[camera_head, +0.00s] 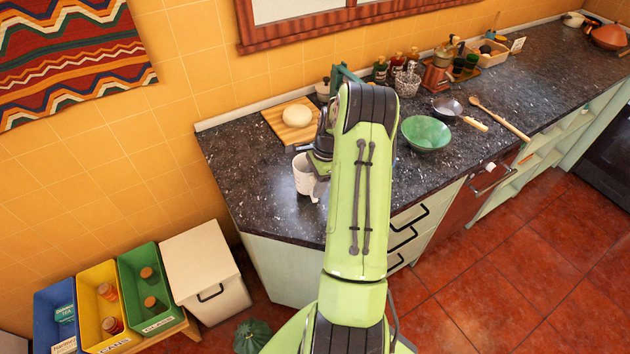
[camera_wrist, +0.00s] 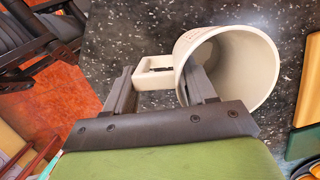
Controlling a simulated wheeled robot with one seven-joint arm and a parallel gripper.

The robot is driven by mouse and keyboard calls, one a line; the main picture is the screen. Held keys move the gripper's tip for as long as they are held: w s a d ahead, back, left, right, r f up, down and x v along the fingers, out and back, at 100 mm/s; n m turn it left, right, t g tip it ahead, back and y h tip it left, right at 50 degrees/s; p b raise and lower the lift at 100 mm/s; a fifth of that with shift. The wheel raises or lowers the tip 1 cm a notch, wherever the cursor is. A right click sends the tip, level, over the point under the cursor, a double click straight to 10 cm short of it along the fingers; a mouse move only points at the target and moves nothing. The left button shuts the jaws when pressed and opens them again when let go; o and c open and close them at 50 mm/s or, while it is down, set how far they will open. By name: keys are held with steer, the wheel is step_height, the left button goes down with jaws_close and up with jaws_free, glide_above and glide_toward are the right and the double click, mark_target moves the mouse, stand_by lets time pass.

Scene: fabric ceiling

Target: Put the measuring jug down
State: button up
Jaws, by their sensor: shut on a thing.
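The white measuring jug (camera_head: 304,178) is at the left end of the dark speckled counter (camera_head: 258,205), beside my gripper (camera_head: 312,160). In the wrist view the jug (camera_wrist: 247,62) shows its open mouth and looks empty. Its squared handle (camera_wrist: 154,74) lies between the fingers of my gripper (camera_wrist: 158,92), with one finger at the jug's wall and mouth. My gripper is shut on the jug. Whether the jug's base touches the counter cannot be told. My arm hides part of the counter to the right of the jug.
A cutting board (camera_head: 275,122) with a pale round item (camera_head: 297,115) lies behind the jug. A green bowl (camera_head: 426,133) stands to the right, past my arm. The counter's left corner is clear. Sorting bins (camera_head: 148,285) and a white bin (camera_head: 203,270) stand on the floor below.

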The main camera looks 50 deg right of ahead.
steer(key=shift+f, duration=0.25)
steer(key=shift+f+b, duration=0.35)
steer(key=shift+f, duration=0.3)
steer(key=o, duration=1.3)
steer(key=shift+o, duration=0.2)
steer(key=shift+o, duration=1.1)
